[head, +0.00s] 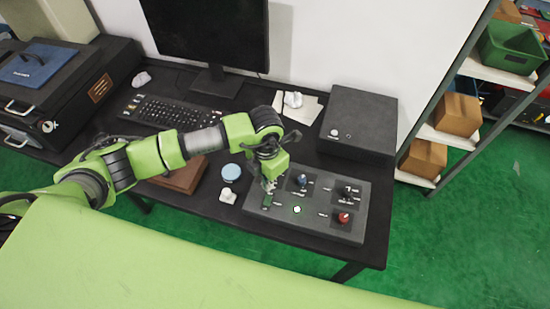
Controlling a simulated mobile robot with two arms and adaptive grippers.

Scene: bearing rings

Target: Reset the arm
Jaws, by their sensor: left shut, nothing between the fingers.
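My left arm, green and grey, comes in from the left and reaches over the desk. My left gripper (269,186) is at the left part of a grey control panel (336,229), by its left-hand switch. It is shut and holds nothing. I cannot tell whether it touches the panel. The panel carries a blue knob (302,180), a red knob (343,217), a black knob (348,193) and a lit white-green button (297,209). My right gripper is not in view.
A black desk (230,215) bears a monitor (208,40), a keyboard (165,111), a black box (358,122), a light blue round lid (231,172) and crumpled paper (293,99). A brown block (182,175) lies under my arm. Shelves with cardboard boxes (457,115) stand right.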

